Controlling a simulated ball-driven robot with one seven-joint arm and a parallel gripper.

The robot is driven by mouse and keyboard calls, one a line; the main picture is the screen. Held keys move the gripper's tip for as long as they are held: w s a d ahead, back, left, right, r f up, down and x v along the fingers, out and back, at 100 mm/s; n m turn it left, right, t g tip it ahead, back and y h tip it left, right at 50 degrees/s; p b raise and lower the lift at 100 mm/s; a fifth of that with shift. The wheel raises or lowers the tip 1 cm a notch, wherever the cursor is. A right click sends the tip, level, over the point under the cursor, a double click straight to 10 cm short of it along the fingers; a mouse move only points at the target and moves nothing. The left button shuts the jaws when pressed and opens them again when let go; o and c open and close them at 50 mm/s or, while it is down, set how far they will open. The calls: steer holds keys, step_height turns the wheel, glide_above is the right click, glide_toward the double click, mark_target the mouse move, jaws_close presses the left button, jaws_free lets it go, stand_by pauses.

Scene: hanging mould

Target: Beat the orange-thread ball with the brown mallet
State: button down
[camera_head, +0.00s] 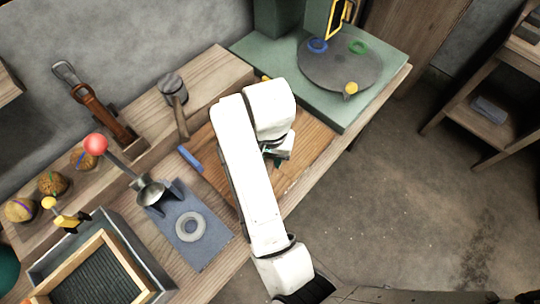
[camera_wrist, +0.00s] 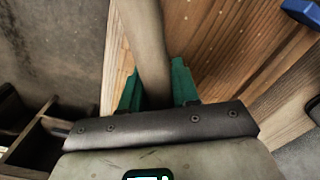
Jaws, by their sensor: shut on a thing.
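My gripper (camera_wrist: 158,88), with green fingers, is shut on a pale brown wooden handle (camera_wrist: 145,40) in the wrist view. The handle runs up out of the picture, so its head is not seen there. In the head view my gripper (camera_head: 275,153) hangs over the wooden board, largely covered by my white arm, and the held tool is hidden. Three thread-wound balls sit in a row on the left ledge: a yellowish one (camera_head: 20,209), a middle one (camera_head: 52,183) and an orange-brown one (camera_head: 83,158). Their thread colours are too small to tell surely.
A grey-headed mallet (camera_head: 173,88) lies on the back ledge beside a tool rack (camera_head: 125,138). A ladle with a red knob (camera_head: 95,144), a blue mat (camera_head: 217,247) with a grey ring (camera_head: 190,226) and a framed tray (camera_head: 152,268) occupy the left. A round plate (camera_head: 340,78) stands right.

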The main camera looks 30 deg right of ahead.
step_height(320, 180, up, 2)
steer(key=shift+r+p, duration=0.15)
steer(key=shift+p, duration=0.3)
step_height(320, 180, down, 5)
steer(key=b, duration=0.4)
steer(key=shift+r, duration=0.1)
step_height(320, 180, up, 4)
steer(key=p, duration=0.4)
steer(key=shift+r, duration=0.25)
steer(key=shift+f, duration=0.1)
stand_by(0.5)
